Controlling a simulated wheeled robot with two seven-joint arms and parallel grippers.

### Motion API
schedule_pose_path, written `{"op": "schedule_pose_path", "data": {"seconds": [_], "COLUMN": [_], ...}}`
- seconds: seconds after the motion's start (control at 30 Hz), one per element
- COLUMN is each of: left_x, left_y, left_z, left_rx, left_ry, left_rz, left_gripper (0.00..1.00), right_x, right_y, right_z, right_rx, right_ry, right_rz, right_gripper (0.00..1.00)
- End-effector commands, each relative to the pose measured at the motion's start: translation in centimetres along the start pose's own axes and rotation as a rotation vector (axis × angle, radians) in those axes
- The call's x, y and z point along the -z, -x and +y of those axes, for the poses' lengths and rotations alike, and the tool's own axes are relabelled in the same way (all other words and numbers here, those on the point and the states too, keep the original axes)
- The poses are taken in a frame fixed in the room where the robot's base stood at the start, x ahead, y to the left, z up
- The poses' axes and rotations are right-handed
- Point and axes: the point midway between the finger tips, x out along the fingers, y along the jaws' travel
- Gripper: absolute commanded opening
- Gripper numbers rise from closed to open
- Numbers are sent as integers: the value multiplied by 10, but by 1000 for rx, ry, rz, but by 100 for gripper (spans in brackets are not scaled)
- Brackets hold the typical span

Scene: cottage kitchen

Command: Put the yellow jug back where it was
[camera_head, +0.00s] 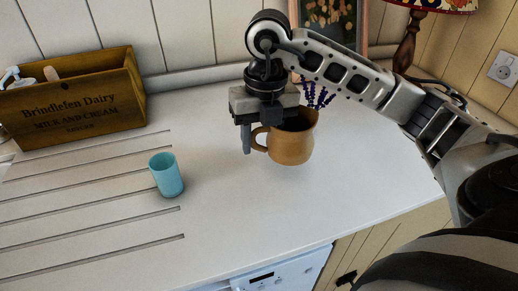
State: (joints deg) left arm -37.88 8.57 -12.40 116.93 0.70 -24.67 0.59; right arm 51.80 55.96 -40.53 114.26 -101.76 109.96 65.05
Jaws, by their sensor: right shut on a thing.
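The yellow jug (291,147) is a mustard-coloured, rounded jug with its handle on the left. It is upright at or just above the white worktop; I cannot tell whether it touches. Sprigs of blue flowers show behind its rim, and I cannot tell whether they stand in it. My right gripper (255,138) comes down from above at the jug's left side and is shut on it near the handle. The gripper hides part of the jug's rim. My left gripper is not in view.
A turquoise cup (166,175) stands on the worktop (225,220) left of the jug, beside drainage grooves. A wooden dairy crate (75,102) holding bottles is at the back left. A picture frame (364,20) and a lamp (407,42) stand behind. The front middle worktop is clear.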

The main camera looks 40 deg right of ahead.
Motion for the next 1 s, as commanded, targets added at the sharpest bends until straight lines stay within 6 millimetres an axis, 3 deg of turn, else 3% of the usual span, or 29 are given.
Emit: {"op": "schedule_pose_path", "data": {"seconds": [0.33,0.77,0.8,0.87,1.0], "left_x": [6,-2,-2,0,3], "left_y": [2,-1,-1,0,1], "left_z": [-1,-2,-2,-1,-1], "left_rx": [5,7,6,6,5], "left_ry": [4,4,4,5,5], "left_rz": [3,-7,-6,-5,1], "left_gripper": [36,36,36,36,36], "right_x": [-8,-9,-8,-8,-8], "right_y": [-37,-45,-46,-45,-45], "right_z": [0,0,0,0,0], "right_rx": [1,1,1,1,1], "right_ry": [1,0,1,1,1], "right_rz": [1,-3,-1,-1,-1], "right_gripper": [0,0,45,62,64]}}
